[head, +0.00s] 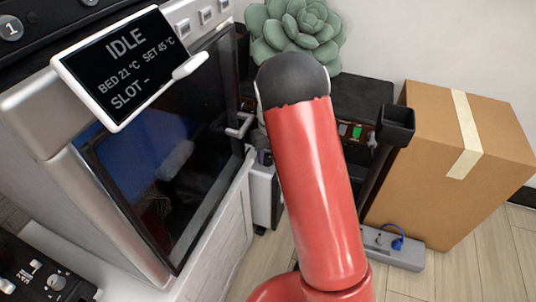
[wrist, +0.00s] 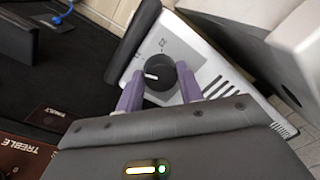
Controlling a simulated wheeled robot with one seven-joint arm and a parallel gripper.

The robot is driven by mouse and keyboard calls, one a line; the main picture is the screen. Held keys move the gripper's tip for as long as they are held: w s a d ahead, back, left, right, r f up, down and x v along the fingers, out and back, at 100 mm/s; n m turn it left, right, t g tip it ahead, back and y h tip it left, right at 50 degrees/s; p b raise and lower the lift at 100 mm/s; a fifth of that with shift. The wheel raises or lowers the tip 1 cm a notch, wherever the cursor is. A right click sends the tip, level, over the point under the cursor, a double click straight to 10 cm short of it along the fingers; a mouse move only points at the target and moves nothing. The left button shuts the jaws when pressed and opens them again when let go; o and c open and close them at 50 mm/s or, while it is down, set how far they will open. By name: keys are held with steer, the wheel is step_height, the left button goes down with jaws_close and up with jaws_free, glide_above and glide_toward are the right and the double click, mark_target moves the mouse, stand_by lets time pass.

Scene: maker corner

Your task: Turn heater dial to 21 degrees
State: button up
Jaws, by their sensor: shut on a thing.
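The heater (wrist: 205,62) is a white panel with dark vent slots, tilted in the wrist view. Its round black dial (wrist: 161,70) has a white pointer mark toward the left in the picture. A small printed mark sits above the dial; I cannot read it surely. My gripper (wrist: 160,80) has its two purple fingers on either side of the dial and is shut on it. In the head view my red arm hides the gripper and dial; part of a white body, likely the heater (head: 262,190), shows beside the arm.
A machine with a display (head: 125,65) reading IDLE and a dark glass door (head: 165,160) stands close at left. A cardboard box (head: 450,170) stands at right. A grey box with a blue cable (head: 393,247) lies on the floor. A succulent (head: 293,30) is behind.

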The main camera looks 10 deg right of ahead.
mark_target(269, 156)
steer(key=m, duration=0.3)
steer(key=o, duration=1)
steer(key=shift+r, duration=0.1)
steer(key=r, duration=0.7)
steer(key=shift+d+p, duration=0.2)
steer(key=shift+p, duration=0.2)
steer(key=shift+r, duration=0.35)
